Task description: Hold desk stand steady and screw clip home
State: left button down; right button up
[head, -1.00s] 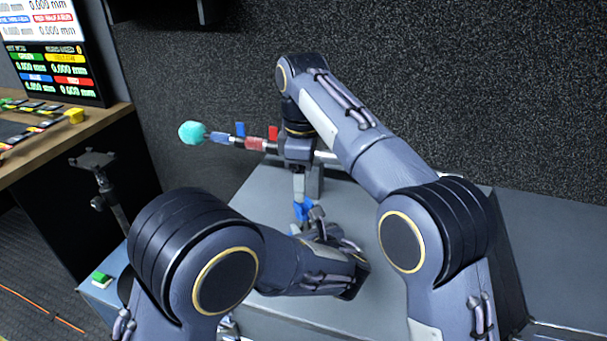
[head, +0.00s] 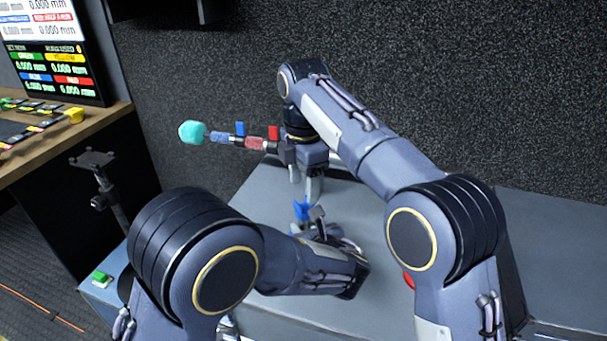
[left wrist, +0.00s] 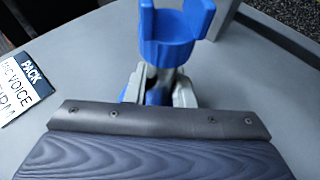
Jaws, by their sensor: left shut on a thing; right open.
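The blue clip (head: 301,210) shows as a small upright forked piece on the grey bench. In the left wrist view the clip (left wrist: 170,40) is an open blue cup with raised sides. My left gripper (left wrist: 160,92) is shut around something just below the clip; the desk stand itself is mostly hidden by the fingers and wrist. In the head view my left gripper (head: 312,222) is low over the bench. My right gripper (head: 304,180) is open, pointing down just above the clip, with its fingers apart. I cannot tell whether they touch it.
A teal-tipped microphone (head: 192,132) on a rod with blue and red bands extends left behind my right wrist. A printed card (left wrist: 28,85) lies on the bench. A red object (head: 408,280) shows beside my right arm. A dark wall (head: 440,90) closes the back.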

aim_at(303, 205)
jog(key=shift+f, duration=3.15)
jog(key=c, duration=1.2)
jog(key=m, duration=0.5)
jog(key=shift+m, duration=0.4)
jog(key=shift+c, duration=0.2)
jog(key=m, duration=0.7)
jog(key=shift+m, duration=0.3)
jog(key=m, duration=0.7)
jog(key=shift+m, duration=0.3)
jog(key=m, duration=0.7)
jog(key=shift+f, duration=0.1)
jog(key=o, duration=1.2)
